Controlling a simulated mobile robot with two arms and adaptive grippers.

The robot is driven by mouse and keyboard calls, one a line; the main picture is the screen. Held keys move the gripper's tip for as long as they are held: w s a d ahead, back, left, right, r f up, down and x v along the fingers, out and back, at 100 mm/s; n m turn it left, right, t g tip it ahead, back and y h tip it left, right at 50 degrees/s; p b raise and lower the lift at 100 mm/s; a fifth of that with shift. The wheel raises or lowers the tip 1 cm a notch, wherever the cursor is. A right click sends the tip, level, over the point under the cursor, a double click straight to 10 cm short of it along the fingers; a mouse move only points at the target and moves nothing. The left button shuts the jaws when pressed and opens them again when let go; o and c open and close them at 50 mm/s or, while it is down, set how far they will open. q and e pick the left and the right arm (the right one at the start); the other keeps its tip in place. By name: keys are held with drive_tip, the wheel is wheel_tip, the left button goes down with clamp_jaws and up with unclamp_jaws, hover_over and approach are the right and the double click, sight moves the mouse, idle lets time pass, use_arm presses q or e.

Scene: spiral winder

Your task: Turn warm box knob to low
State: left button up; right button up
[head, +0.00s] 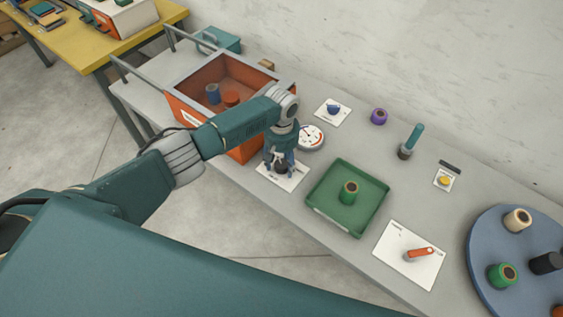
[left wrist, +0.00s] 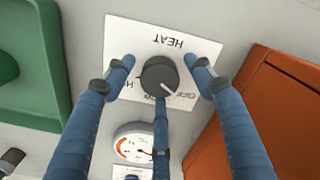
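The warm box knob (left wrist: 158,75) is dark and round with a white pointer line, on a white card (left wrist: 192,50) printed HEAT, upside down in the left wrist view. OFF and an H show on the card; one label is partly covered by a finger. The pointer aims down and right, towards the OFF side. My left gripper (left wrist: 163,70) is open around the knob, with gaps between the side fingertips and it. In the head view my left gripper (head: 281,160) points down over the knob (head: 281,168). My right gripper is not in view.
A round gauge (head: 311,136) lies behind the gripper. A green tray (head: 332,217) with a green spool (head: 348,191) is to the right. A second card (head: 397,262) has an orange lever (head: 419,254).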

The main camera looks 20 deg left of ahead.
use_arm(q)
drive_tip(key=c, duration=1)
drive_tip(key=shift+m, duration=0.3)
drive_tip(key=m, duration=0.7)
drive_tip(key=shift+m, duration=2)
